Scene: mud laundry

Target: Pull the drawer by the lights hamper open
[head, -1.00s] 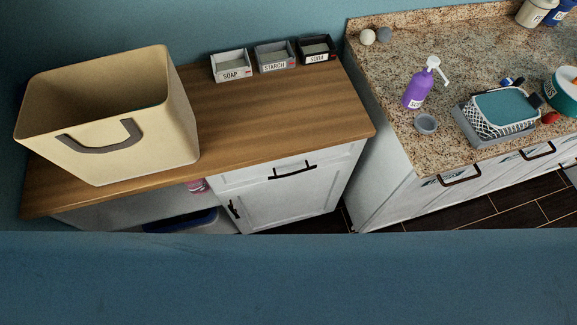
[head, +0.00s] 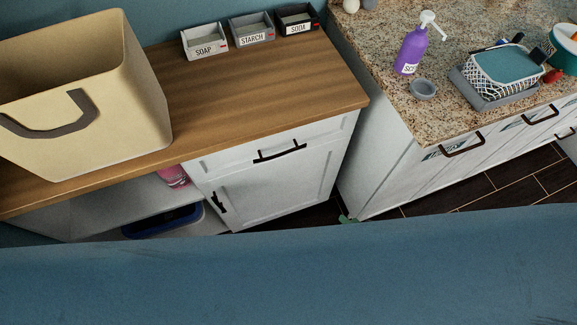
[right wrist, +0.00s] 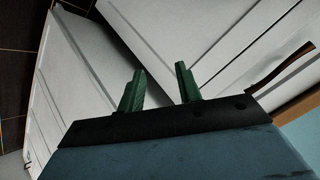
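The beige hamper (head: 80,110) with a grey handle stands on the left of the wooden counter; its label is not visible. Below the counter, to the hamper's right, a shut white drawer (head: 230,158) has a black bar handle (head: 280,152). A green fingertip of my right gripper (head: 347,220) shows low by the gap between the cabinets, right of and below the handle. In the right wrist view, the right gripper (right wrist: 160,86) has its two green fingers apart and empty. A dark handle (right wrist: 280,69) is off to their right, untouched. My left gripper is not in view.
A white door (head: 275,190) with a black handle is below the drawer. Soap, starch and soda boxes (head: 252,30) stand at the counter's back. The granite counter (head: 400,110) on the right holds a purple bottle (head: 410,50) and a basket (head: 505,70).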

